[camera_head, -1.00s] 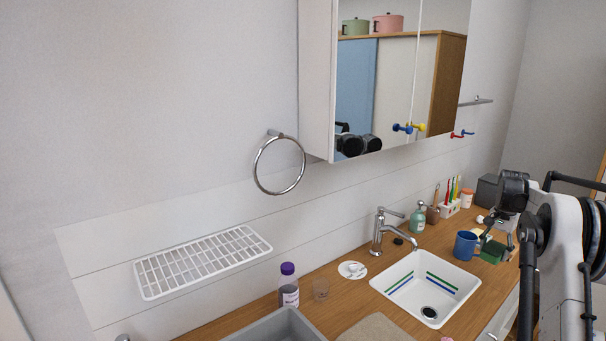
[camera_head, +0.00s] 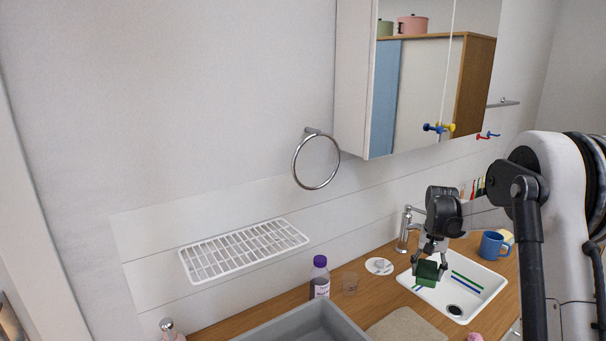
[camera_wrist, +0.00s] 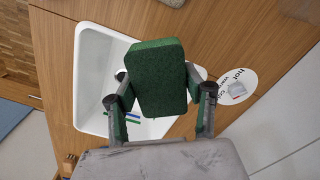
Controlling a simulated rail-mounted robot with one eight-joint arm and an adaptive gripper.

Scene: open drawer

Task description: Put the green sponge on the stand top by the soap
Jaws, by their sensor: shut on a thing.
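The green sponge (camera_head: 426,273) is held by my gripper (camera_head: 428,262) above the left part of the white sink (camera_head: 468,306). In the wrist view the sponge (camera_wrist: 160,75) stands between the two fingers of my gripper (camera_wrist: 159,97), pinched at its sides, over the sink's edge. A pinkish dispenser with a metal pump top (camera_head: 168,328), perhaps the soap, is at the lower left, cut off by the picture edge. I cannot make out a stand top for certain.
A metal faucet (camera_head: 404,230) stands behind my gripper. A blue mug (camera_head: 492,245) is to the right. A white rack (camera_head: 243,250) is on the wall.

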